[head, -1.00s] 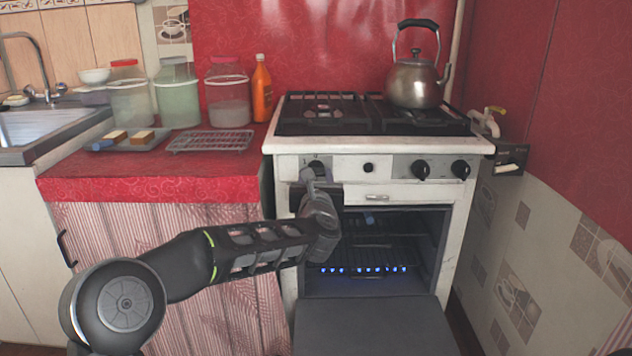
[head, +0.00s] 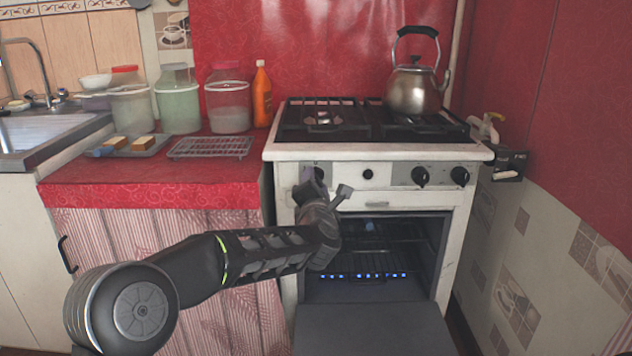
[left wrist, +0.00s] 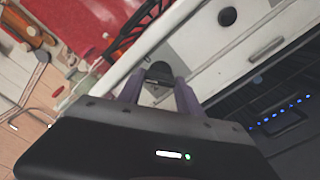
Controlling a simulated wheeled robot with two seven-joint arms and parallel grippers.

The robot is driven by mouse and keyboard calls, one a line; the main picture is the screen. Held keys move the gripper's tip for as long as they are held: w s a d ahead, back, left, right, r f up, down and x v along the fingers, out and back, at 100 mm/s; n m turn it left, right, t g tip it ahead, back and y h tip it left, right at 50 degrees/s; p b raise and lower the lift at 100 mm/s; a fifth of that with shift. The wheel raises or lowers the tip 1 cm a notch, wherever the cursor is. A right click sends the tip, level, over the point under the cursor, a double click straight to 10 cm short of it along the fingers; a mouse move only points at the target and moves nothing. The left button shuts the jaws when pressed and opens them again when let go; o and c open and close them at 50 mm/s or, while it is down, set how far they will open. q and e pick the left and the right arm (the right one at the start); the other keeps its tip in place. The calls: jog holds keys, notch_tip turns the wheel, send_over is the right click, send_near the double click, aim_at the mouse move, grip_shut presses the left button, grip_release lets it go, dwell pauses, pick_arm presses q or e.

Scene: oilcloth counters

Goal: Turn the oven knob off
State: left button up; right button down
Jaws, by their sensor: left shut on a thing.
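The oven (head: 352,152) is a white stove with its door down and a row of blue flames (head: 370,276) lit inside. The flames also show in the left wrist view (left wrist: 283,117). My left gripper (head: 312,178) is at the left end of the control panel, shut on the leftmost black knob (left wrist: 159,72). In the left wrist view its two fingers stand on either side of that knob. In the head view the gripper hides most of the knob. My right gripper is not in view.
A kettle (head: 413,90) stands on the hob. The open oven door (head: 372,328) juts out below my arm. Jars and an orange bottle (head: 261,96) stand on the red counter.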

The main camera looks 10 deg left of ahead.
pick_arm(q)
jog(key=shift+f+m+p, duration=0.1)
jog(key=shift+m+p, duration=1.25)
jog(key=shift+m, duration=2.25)
jog(key=o, duration=1.4)
jog(key=shift+s, duration=0.1)
jog(key=v, duration=0.7)
jog(key=shift+s+d+p, duration=0.15)
jog(key=shift+s+p, duration=0.15)
jog(key=shift+p, duration=0.1)
